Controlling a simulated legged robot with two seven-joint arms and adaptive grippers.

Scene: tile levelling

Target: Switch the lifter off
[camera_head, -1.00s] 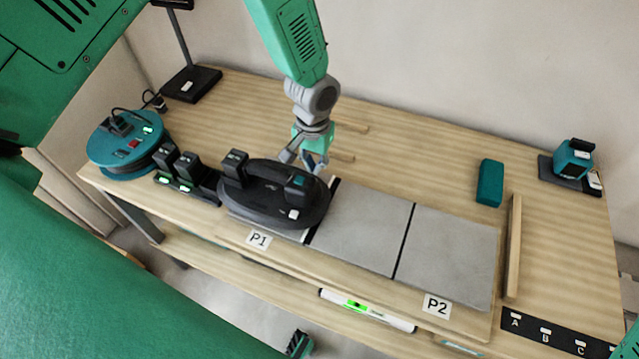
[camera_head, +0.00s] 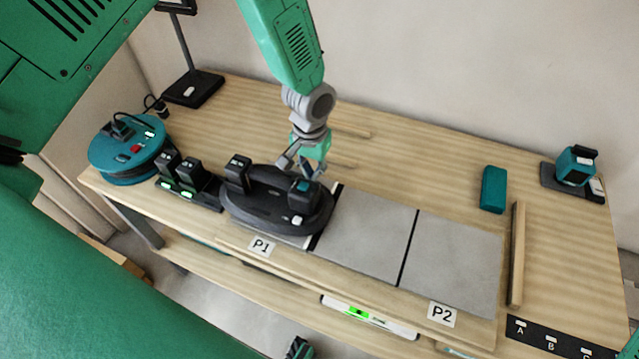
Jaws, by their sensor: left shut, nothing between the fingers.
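The lifter (camera_head: 262,214) is a dark oval device with a black block on its left, a teal part (camera_head: 303,187) near its right end and a small white switch or label (camera_head: 297,220) on its front right. It lies over the tile place at P1. My left gripper (camera_head: 304,170) is shut and empty, pointing down just behind the teal part. Whether its fingertips touch the lifter I cannot tell. My right gripper is not in view.
Grey tiles (camera_head: 452,262) lie right of the lifter, with a P2 label (camera_head: 441,315) in front. Black battery-like blocks (camera_head: 180,173) and a teal reel (camera_head: 120,160) stand at the left. A teal block (camera_head: 494,189) and a wooden bar (camera_head: 516,255) lie at the right.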

